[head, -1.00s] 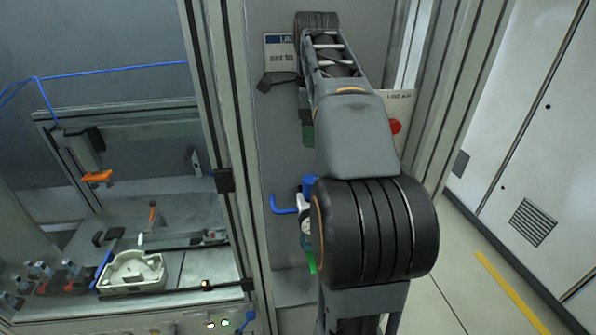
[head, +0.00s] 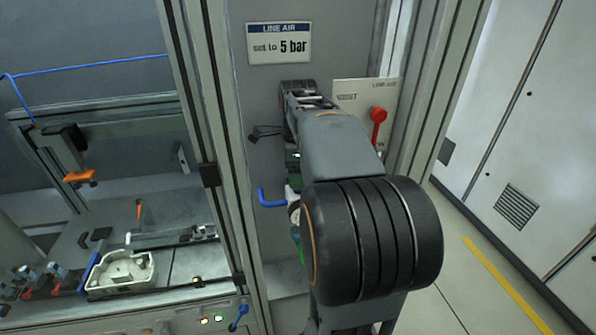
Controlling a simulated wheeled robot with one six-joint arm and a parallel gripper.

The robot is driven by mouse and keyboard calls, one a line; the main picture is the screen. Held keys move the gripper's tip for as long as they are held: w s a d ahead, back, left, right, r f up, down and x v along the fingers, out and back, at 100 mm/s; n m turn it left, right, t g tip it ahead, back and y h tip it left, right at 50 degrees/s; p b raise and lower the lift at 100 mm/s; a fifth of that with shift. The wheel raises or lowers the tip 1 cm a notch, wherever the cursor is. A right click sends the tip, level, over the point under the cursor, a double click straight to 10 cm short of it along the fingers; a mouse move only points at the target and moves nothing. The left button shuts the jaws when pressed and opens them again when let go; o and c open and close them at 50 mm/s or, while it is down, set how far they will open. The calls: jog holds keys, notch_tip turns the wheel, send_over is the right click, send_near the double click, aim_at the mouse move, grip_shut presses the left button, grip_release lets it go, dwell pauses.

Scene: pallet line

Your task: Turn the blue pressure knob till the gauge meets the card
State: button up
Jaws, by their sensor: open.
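The card (head: 279,43) on the grey panel reads "LINE AIR, set to 5 bar". Part of the gauge (head: 294,212) shows at the left edge of my arm; its needle and reading cannot be made out. The blue pressure knob is hidden behind my arm. A blue bent tube (head: 271,199) comes out to the left beside the gauge. My gripper (head: 266,132) is open, below the card and above the tube; only a dark finger part shows, the rest is behind my arm. It appears to hold nothing.
A red lever (head: 378,125) stands on a pale plate (head: 349,92) right of my arm. Metal frame posts (head: 208,130) bound the panel on the left. Beyond them are a pale tray (head: 122,271) and several small fittings. Floor at right is clear.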

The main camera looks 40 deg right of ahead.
jog(key=shift+f, duration=0.15)
jog(key=c, duration=0.9)
jog(key=shift+n, duration=0.3)
